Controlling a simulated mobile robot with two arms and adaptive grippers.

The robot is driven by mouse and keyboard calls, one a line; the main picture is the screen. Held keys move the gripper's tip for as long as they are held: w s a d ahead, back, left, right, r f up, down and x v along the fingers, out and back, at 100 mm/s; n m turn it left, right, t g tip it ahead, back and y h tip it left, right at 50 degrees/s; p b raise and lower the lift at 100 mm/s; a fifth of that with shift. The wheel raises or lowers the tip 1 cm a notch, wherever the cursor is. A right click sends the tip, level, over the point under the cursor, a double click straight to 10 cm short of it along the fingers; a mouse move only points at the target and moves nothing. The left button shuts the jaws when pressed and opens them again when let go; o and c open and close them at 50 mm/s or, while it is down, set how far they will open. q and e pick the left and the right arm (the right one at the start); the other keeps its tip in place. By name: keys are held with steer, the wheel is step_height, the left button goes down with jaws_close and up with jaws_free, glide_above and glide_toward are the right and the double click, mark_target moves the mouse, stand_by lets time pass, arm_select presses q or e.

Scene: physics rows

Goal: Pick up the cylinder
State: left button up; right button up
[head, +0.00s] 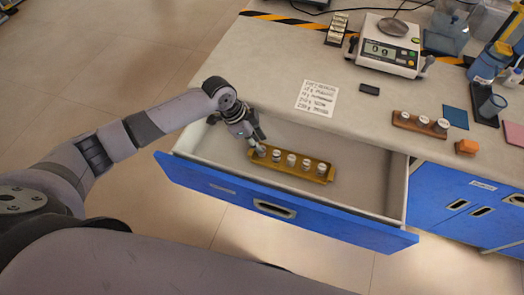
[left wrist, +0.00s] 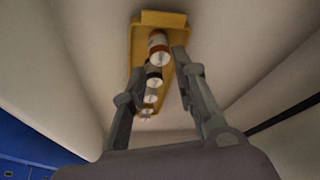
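A yellow tray (head: 296,175) lies inside the open drawer and holds a row of several small upright cylinders with pale tops. My left gripper (head: 259,147) reaches down over the tray's left end, close to the end cylinder (head: 262,152). In the left wrist view, my left gripper (left wrist: 158,64) has its fingers apart, with a visible gap between them. An orange-brown cylinder (left wrist: 158,42) with a silver-grey end shows between or just beyond the fingertips. A dark-banded cylinder (left wrist: 152,74) and others line up along the tray. My right gripper is not seen.
The blue-fronted drawer (head: 330,220) has walls around the tray, with bare floor to the tray's right.

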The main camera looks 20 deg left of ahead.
arm_select(q)
steer(key=x, duration=0.5)
steer(key=shift+a+f, duration=0.1)
steer(key=shift+a, duration=0.1)
steer(key=shift+c, duration=0.2)
jaws_close()
